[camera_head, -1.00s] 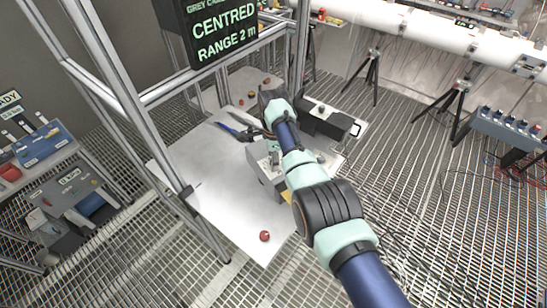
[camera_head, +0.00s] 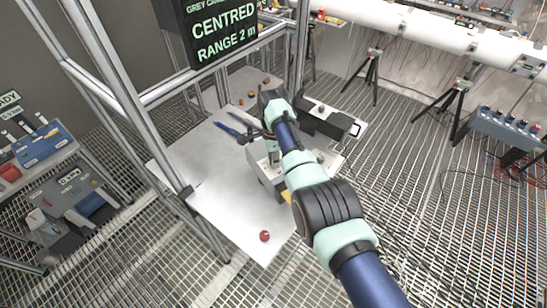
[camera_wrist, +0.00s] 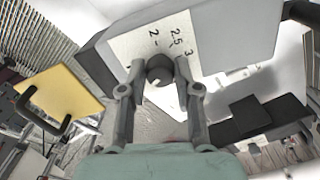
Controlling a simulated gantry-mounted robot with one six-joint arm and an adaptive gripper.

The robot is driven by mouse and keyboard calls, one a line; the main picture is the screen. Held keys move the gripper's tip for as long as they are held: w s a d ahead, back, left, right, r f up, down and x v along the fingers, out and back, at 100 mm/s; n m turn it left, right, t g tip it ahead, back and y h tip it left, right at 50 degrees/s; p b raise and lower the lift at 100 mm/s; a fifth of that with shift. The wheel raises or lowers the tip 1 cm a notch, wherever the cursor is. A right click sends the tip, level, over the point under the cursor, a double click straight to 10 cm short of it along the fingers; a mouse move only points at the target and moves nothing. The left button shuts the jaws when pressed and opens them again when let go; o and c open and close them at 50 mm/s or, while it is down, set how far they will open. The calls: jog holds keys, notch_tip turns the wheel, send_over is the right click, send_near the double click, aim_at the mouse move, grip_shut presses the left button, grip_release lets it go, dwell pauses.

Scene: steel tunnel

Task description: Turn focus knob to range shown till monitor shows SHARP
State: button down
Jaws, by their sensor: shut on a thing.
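The monitor (camera_head: 222,30) at the top of the head view reads CENTRED and RANGE 2 m in green; its upper line is cut off. In the wrist view the dark round focus knob (camera_wrist: 160,69) sits on a pale dial plate (camera_wrist: 135,45) marked 2, 2.5 and 3, on a grey box (camera_wrist: 225,35). My gripper (camera_wrist: 163,82) has its two fingers on either side of the knob, shut on it. I cannot clearly read the knob's pointer. In the head view my arm hides the knob, and part of the box (camera_head: 268,182) shows below my wrist.
The box stands on a pale bench (camera_head: 235,220) with a red knob (camera_head: 264,236) near its front edge. A blue tool (camera_head: 227,130) lies left of my wrist. Metal frame posts (camera_head: 135,120) rise at left.

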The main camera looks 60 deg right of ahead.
jog(key=n, duration=0.4)
jog(key=shift+r, duration=0.1)
jog(key=n, duration=1.1)
jog(key=shift+s+p, duration=0.1)
jog(key=shift+p, duration=0.2)
jog(key=n, duration=1.2)
jog(key=shift+s, duration=0.1)
jog(key=shift+d+n, duration=0.1)
jog(key=shift+n, duration=1.6)
